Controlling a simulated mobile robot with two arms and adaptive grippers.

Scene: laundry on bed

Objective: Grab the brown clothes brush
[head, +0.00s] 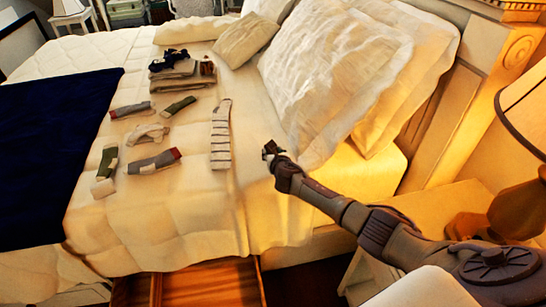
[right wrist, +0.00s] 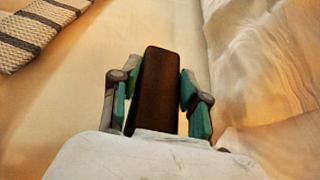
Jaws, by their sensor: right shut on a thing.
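In the right wrist view, the brown clothes brush (right wrist: 156,88) is a dark brown block standing lengthwise between the two green-padded fingers of my right gripper (right wrist: 160,98). The fingers are shut on it from both sides. Cream bedding lies behind it. In the head view, my right gripper (head: 271,150) is over the near edge of the bed beside the large pillows, and the brush is too small to make out there. My left gripper is not in view.
A striped sock (head: 221,135) lies left of the gripper. Several other socks (head: 154,161) and a folded clothes stack (head: 183,73) lie further left. Large pillows (head: 335,70) stand right. An open wooden drawer (head: 210,285) is below the bed edge. A lamp (head: 525,105) stands at right.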

